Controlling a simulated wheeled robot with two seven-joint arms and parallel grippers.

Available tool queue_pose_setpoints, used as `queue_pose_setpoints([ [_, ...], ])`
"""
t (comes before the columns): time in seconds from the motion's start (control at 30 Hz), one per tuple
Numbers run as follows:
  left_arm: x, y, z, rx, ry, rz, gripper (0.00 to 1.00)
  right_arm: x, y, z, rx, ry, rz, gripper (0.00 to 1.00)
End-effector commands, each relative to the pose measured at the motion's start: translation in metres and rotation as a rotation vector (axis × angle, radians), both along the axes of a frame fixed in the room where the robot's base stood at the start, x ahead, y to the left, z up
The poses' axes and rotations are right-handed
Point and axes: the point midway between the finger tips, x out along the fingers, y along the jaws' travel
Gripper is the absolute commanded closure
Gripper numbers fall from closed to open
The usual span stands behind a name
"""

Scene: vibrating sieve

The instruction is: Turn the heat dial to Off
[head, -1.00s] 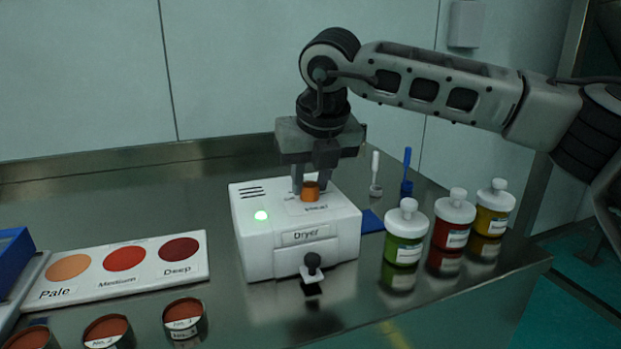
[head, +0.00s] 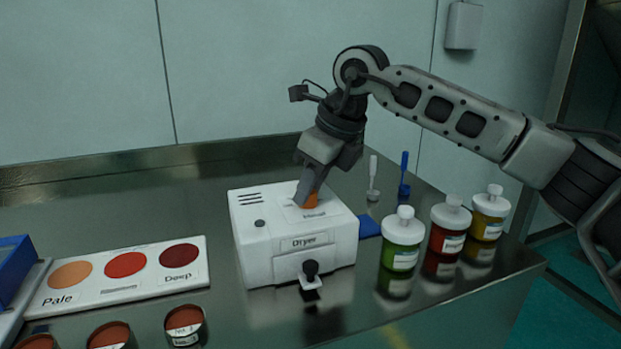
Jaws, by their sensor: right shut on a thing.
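The white dryer box (head: 255,232) stands on the metal table, with a "Dryer" label and a dark drawer knob (head: 311,268) on its front. The orange heat dial (head: 311,199) is on its top, partly hidden by the gripper. My right gripper (head: 306,197) comes down from above, tilted and turned, and is shut on the dial. The indicator lamp (head: 260,223) on the dryer top is dark. The dial's pointer and setting marks are too small or hidden to read. My left gripper is not in view.
A shade card (head: 112,290) with Pale and Deep patches lies left, with several small pots in front. Green (head: 402,258), red (head: 450,238) and yellow jars (head: 489,228) stand right. A white brush and a blue brush stand behind them. A blue tray (head: 14,265) is far left.

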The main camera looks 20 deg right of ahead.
Motion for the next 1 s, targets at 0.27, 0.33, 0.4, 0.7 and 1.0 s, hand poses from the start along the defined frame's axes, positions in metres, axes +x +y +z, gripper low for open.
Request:
queue_pose_setpoints([
  [0.27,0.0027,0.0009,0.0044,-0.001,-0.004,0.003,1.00,0.0006,-0.0011,0.0009,-0.001,-0.001,0.061,0.95],
  [0.33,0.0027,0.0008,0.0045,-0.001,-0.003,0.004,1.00,0.0006,-0.0011,0.0007,-0.001,-0.001,0.066,0.95],
  [0.4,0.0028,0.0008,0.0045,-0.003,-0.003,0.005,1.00,0.0006,-0.0011,0.0006,-0.001,-0.001,0.069,0.95],
  [0.7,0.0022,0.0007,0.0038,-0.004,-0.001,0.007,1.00,0.0007,-0.0009,0.0007,-0.002,-0.002,0.069,0.70],
  [1.0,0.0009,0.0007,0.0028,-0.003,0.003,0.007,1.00,0.0005,-0.0006,0.0003,-0.001,-0.001,0.069,0.51],
])
